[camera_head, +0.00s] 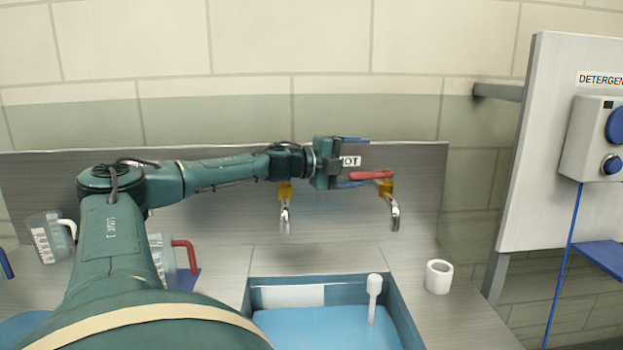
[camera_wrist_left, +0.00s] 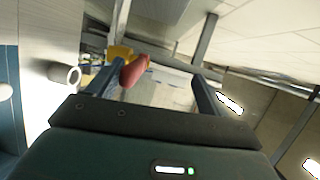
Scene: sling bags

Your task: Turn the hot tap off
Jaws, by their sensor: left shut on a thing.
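The hot tap (camera_head: 394,214) is a chrome spout with a yellow body on the back panel, right of the sink's middle. Its red lever handle (camera_head: 370,176) points left, towards my left gripper (camera_head: 353,162). In the left wrist view the red handle (camera_wrist_left: 135,70) is beside the left finger of my gripper (camera_wrist_left: 157,80). A white label (camera_head: 351,161) reading "OT" is partly hidden by the gripper. My right gripper is not in view.
A second tap (camera_head: 285,216) with a yellow body is to the left. A blue sink (camera_head: 395,300) is below, with a white upright piece (camera_head: 373,290). A white roll (camera_head: 438,276) stands on the right counter. Jugs (camera_head: 48,240) stand at left. A detergent panel (camera_head: 540,150) is at right.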

